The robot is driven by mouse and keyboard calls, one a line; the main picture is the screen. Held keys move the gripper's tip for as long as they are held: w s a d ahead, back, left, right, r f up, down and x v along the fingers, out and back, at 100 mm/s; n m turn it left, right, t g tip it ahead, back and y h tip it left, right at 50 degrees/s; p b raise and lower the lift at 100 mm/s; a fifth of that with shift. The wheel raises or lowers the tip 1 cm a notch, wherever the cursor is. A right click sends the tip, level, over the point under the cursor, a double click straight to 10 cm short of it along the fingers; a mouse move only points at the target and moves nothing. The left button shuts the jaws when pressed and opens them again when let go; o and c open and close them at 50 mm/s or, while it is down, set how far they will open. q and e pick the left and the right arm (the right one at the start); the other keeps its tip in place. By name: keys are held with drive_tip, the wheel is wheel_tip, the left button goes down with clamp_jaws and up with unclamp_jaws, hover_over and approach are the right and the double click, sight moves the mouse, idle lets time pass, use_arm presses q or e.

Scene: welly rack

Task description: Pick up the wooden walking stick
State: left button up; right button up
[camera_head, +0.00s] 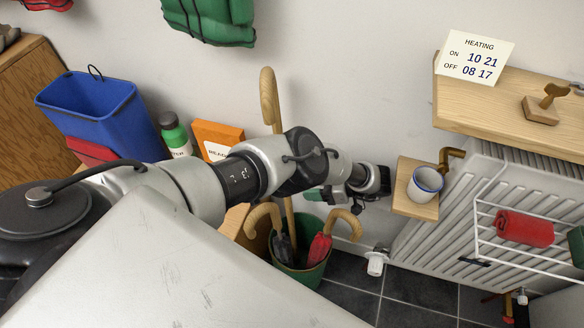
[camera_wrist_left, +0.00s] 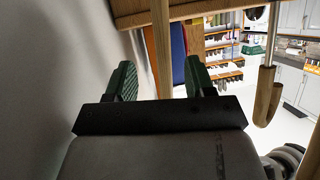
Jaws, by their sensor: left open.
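The wooden walking stick (camera_head: 268,98) stands upright, its hooked top against the wall and its shaft running down into the green bin (camera_head: 318,274). My left arm crosses in front of its middle. My left gripper (camera_head: 314,194) is beside the shaft, mostly hidden by my wrist. In the left wrist view, the open gripper (camera_wrist_left: 160,78) has its two green-padded fingers apart, with the stick's pale shaft (camera_wrist_left: 162,40) appearing in the gap between them. I cannot tell how deep the shaft sits in the gap. My right gripper is not in view.
A black umbrella (camera_head: 282,247) and a red umbrella (camera_head: 319,248) with hooked wooden handles share the bin. A small shelf with a mug (camera_head: 425,184) and a radiator (camera_head: 440,235) are at right. A blue crate (camera_head: 105,115), green bottle (camera_head: 174,134) and orange box (camera_head: 214,137) are at left.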

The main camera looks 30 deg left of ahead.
sight(287, 209)
use_arm(q)
drive_tip(key=p+x, duration=0.1)
drive_tip(key=x, duration=0.9)
drive_tip(key=shift+f+p, duration=0.25)
drive_tip(key=shift+p, duration=0.05)
drive_tip(key=shift+d, duration=0.15)
clamp_jaws()
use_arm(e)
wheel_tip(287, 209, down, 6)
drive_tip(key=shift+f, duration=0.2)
